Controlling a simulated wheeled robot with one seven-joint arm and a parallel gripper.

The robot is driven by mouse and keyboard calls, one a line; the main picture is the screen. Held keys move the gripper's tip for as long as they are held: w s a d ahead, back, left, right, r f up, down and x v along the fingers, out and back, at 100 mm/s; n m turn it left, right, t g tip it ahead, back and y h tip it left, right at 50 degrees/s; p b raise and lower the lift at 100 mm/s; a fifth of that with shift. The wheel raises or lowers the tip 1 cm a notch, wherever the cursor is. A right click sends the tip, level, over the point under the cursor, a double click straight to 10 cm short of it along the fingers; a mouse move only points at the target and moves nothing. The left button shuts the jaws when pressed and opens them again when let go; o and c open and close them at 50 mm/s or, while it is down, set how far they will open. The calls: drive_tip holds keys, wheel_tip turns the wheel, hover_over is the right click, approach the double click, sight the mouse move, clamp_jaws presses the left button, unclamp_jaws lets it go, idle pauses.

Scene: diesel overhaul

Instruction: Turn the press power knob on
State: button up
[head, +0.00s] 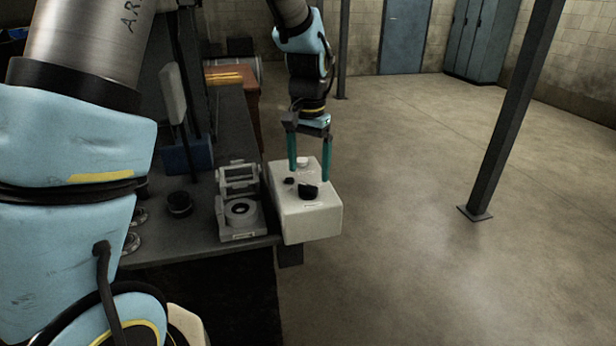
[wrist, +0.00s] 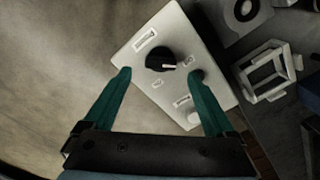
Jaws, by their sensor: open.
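A pale control box (head: 318,222) sits at the right end of the bench and carries several controls on its top. A large black knob (head: 308,192) is nearest the front, and in the wrist view the same knob (wrist: 158,58) has a white pointer facing right. A smaller black knob (head: 288,181) is beside it, partly hidden by a finger in the wrist view. A white round button (head: 302,161) is at the back. The labels are unreadable, so I cannot tell which control is the power knob. My gripper (head: 309,174) is open above the box, teal fingers pointing down, holding nothing.
A grey hinged fixture (head: 240,215) with a round opening stands just left of the box. A black cylindrical part (head: 179,204) and a blue bin (head: 187,155) are farther left on the bench. A steel post (head: 505,130) stands to the right on open floor.

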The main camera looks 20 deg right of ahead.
sight(308, 186)
drive_tip(key=shift+f+p, duration=0.3)
drive_tip(key=shift+f, duration=1.85)
drive_tip(key=shift+a, duration=0.1)
drive_tip(key=c, duration=1.4)
